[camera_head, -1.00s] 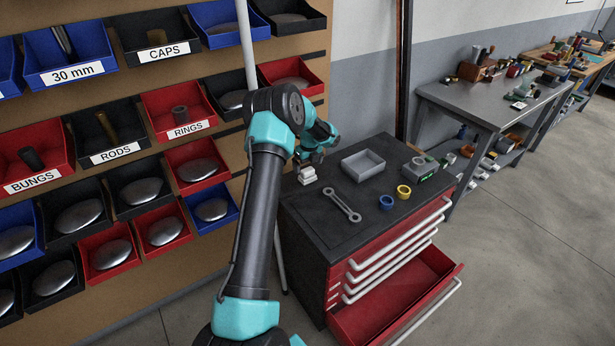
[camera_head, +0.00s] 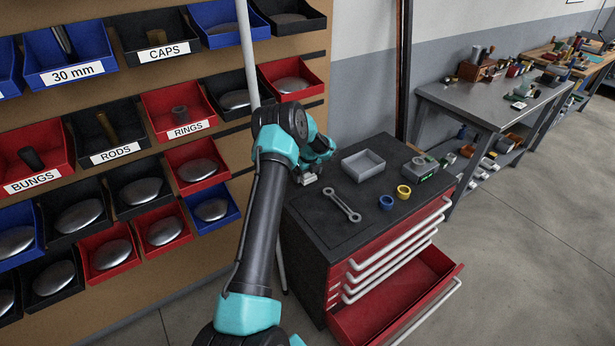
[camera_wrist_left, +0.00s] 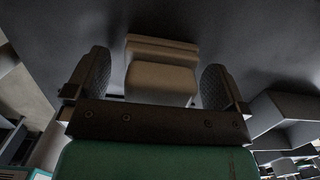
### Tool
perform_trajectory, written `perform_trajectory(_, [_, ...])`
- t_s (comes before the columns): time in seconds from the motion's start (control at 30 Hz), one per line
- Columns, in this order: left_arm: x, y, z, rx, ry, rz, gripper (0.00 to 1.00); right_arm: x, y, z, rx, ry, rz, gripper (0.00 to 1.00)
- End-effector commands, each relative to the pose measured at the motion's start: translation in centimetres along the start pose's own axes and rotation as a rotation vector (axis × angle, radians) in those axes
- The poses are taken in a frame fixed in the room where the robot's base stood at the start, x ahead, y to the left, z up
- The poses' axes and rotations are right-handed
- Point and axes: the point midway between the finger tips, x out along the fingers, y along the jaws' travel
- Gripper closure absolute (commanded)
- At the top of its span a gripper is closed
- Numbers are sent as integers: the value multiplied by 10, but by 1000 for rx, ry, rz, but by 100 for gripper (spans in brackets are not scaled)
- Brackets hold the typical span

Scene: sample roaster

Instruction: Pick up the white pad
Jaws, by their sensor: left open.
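The white pad (camera_wrist_left: 161,72) is a pale block with a stepped upper edge, on the dark top of the tool cabinet (camera_head: 330,238). In the left wrist view it lies between the two dark fingers of my left gripper (camera_wrist_left: 156,68), with a gap on both sides. The gripper is open. In the head view my left gripper (camera_head: 309,178) is low over the back left of the cabinet top, and the arm hides most of the pad. My right gripper is not in view.
A grey tray (camera_head: 363,166) stands right of the gripper. A wrench (camera_head: 342,206), a blue ring (camera_head: 386,202), a yellow ring (camera_head: 404,191) and a grey device (camera_head: 421,170) share the top. Part bins fill the left wall. A red drawer (camera_head: 398,300) is open.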

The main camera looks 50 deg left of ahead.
Motion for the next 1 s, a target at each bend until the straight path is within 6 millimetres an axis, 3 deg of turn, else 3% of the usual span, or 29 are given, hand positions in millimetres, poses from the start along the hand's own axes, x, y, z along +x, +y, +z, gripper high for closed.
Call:
perform_trajectory(0.5, [3,0,0,0,-1,-1,0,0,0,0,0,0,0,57])
perform_trajectory(1.0, [3,0,0,0,-1,-1,47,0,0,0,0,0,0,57])
